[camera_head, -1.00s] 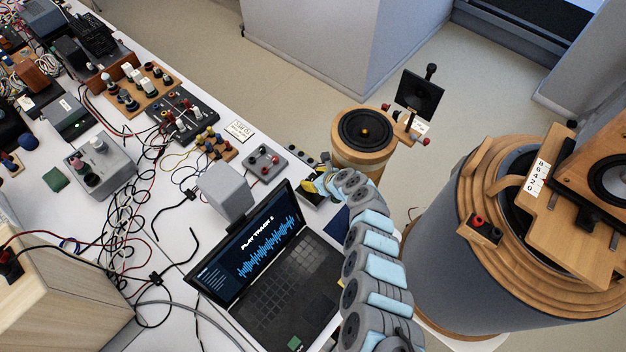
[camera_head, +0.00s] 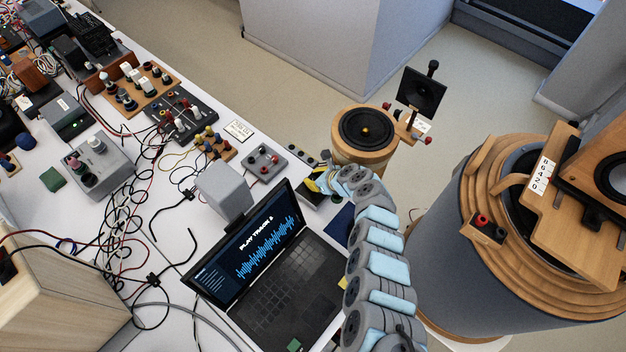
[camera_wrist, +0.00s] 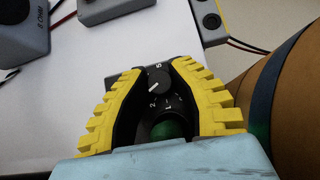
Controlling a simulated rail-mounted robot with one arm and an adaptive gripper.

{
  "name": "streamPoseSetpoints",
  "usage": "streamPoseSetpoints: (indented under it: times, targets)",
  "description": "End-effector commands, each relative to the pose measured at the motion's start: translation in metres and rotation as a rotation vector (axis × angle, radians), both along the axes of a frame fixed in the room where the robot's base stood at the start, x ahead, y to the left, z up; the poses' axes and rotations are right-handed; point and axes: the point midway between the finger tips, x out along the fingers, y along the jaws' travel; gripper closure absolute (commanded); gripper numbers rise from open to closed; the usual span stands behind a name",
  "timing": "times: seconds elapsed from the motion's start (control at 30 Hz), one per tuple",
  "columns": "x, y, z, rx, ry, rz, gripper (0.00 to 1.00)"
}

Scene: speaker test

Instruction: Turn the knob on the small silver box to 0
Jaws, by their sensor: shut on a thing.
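The small box (camera_wrist: 153,118) shows in the wrist view as a dark face between my fingers, with a black knob (camera_wrist: 158,80) near its far end. The knob has a white pointer line directed down and to the left. White dial marks, including a 5 and a 2, are around it; others are too small to read surely. A green round part sits nearer to me on the box. My gripper (camera_wrist: 157,70) has yellow ridged fingers, shut with the knob between their tips. In the head view my gripper (camera_head: 322,182) is at the table's edge, hiding part of the box.
An open laptop (camera_head: 285,290) stands close to my arm. A grey box with terminals (camera_head: 264,163) and a strip with sockets (camera_head: 303,155) lie beyond the gripper. A wooden speaker (camera_head: 345,148) is close on the right. Loose cables cover the left of the table.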

Motion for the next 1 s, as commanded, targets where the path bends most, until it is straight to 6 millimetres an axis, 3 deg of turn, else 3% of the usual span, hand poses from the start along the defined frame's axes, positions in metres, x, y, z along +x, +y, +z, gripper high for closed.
streamPoseSetpoints:
  times: [0.03,0.3,0.7,0.73,0.8,0.83,1.0]
  targets:
    - [0.0015,-0.0017,-0.0078,-0.006,-0.003,0.029,1.00]
    - [-0.0004,-0.0015,-0.0062,-0.004,0.001,0.146,1.00]
    - [-0.0008,-0.0009,-0.0025,-0.002,0.000,0.165,1.00]
    - [-0.0007,-0.0008,-0.0025,-0.003,0.000,0.166,0.74]
    - [-0.0008,-0.0006,-0.0024,-0.002,0.000,0.167,0.54]
    - [-0.0008,-0.0006,-0.0022,-0.002,0.000,0.167,0.49]
    - [-0.0002,-0.0003,-0.0012,-0.002,-0.001,0.166,0.49]
